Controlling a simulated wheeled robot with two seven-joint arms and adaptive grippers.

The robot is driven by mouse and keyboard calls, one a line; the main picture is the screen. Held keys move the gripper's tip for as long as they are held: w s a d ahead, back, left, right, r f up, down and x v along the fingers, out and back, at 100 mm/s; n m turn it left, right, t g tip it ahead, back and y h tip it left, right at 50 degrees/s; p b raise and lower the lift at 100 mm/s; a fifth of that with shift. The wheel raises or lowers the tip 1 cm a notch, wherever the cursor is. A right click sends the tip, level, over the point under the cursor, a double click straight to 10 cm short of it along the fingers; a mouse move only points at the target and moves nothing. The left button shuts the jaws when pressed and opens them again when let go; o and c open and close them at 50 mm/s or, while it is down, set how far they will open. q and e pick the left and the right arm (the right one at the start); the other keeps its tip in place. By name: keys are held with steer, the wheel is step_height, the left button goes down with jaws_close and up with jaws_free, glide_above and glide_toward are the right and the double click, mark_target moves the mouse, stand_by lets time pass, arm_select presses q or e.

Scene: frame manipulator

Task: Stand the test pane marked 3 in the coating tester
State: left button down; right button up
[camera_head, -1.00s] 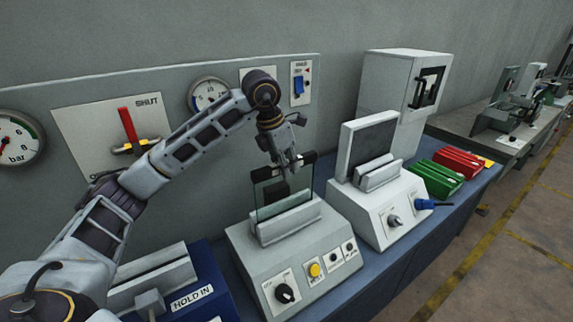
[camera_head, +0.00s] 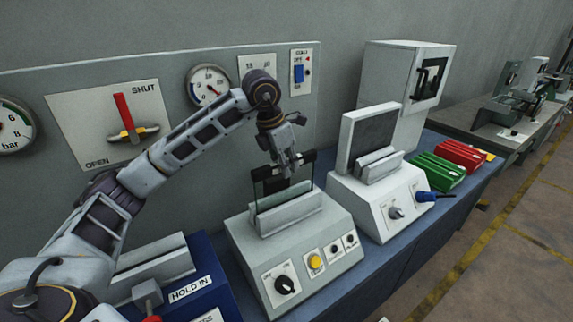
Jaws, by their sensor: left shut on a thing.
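A clear glass test pane (camera_head: 268,189) with dark edge pieces along its top stands upright at the slotted holder on top of a light grey bench unit (camera_head: 322,232). This unit has a black dial and a yellow button, and its slot hides the pane's lower edge. No number can be read on the pane. My left gripper (camera_head: 287,168) comes down from above and is shut on the pane's top edge. My right gripper is not in view.
To the right stands a similar unit (camera_head: 362,204) with a dark panel, then a white cabinet (camera_head: 383,62). Green (camera_head: 436,171) and red (camera_head: 460,154) slotted racks lie beyond. A blue "HOLD IN" fixture (camera_head: 192,294) is at front left. A gauge panel (camera_head: 165,85) rises behind.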

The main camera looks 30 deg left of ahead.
arm_select(q)
steer(key=shift+f+b, duration=0.45)
steer(key=shift+f, duration=0.1)
stand_by(1.0)
steer(key=c, duration=1.3)
jaws_free()
steer(key=shift+o, duration=0.2)
steer(key=shift+r, duration=0.1)
steer(key=shift+v, duration=5.9)
steer(key=shift+a, duration=0.1)
